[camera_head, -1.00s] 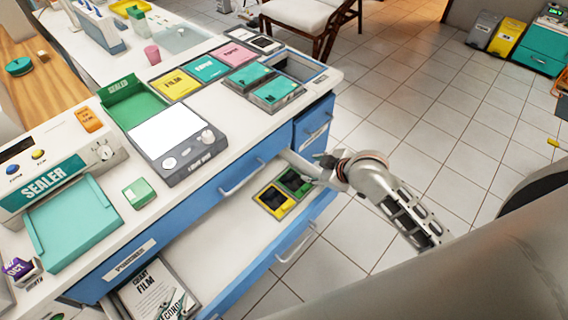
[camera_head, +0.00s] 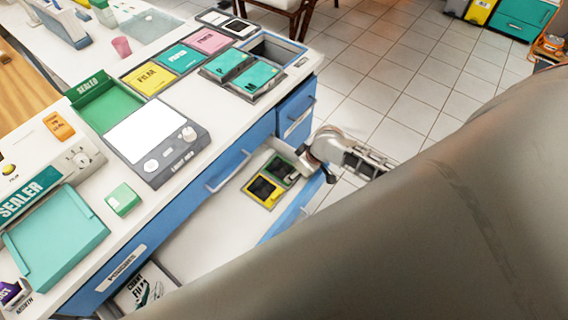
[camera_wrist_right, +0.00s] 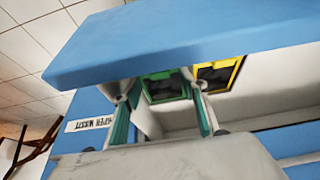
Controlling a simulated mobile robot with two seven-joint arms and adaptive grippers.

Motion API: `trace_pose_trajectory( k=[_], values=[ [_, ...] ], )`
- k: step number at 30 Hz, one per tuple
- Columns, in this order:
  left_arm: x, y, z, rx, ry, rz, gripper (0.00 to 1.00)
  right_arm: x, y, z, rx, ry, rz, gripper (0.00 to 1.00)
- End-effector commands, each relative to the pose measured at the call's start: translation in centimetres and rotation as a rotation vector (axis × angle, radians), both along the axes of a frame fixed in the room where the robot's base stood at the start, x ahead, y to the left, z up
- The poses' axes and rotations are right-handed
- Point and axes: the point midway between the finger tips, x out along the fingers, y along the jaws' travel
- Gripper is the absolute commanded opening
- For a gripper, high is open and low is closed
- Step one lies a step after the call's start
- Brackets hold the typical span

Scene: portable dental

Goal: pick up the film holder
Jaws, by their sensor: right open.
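Two framed film holders lie in the open drawer: a yellow one (camera_head: 264,203) and a green one (camera_head: 282,167), both with dark insides. The right wrist view shows the green holder (camera_wrist_right: 147,90) and the yellow holder (camera_wrist_right: 240,66) upside down. My right gripper (camera_wrist_right: 160,118) is open, its two teal-padded fingers well apart, with the green holder beyond the gap. Nothing is between the fingers. In the head view a gripper of mine (camera_head: 320,163) is at the drawer's right edge, close to the green holder; its jaws are too small and partly hidden to read.
The blue drawer front (camera_wrist_right: 190,40) spans the right wrist view close to the fingers. The counter above carries a light box (camera_head: 150,135), a green tray (camera_head: 108,110) and a sealer (camera_head: 40,190). My large grey arm link hides the lower right. The drawer's middle is bare.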

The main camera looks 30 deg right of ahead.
Motion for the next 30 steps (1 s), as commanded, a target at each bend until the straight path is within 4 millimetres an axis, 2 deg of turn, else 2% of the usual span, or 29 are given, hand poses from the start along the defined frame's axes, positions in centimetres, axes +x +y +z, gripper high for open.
trace_pose_trajectory(
  k=[6,13,18,30],
  values=[
    [0.0,0.0,0.1,0.001,0.001,0.000,0.15,0.6,0.3,-1.4,0.000,-0.001,0.000,0.43],
    [0.0,0.0,0.1,0.001,0.001,0.000,0.15,0.6,0.3,-1.5,0.000,-0.002,0.002,0.43],
    [0.0,0.0,0.0,0.002,0.001,0.000,0.15,0.6,0.3,-1.5,-0.001,-0.002,0.001,0.01],
    [0.0,0.1,0.0,0.002,0.001,0.000,0.15,0.7,0.3,-1.2,0.000,-0.003,0.001,0.01]
  ],
)
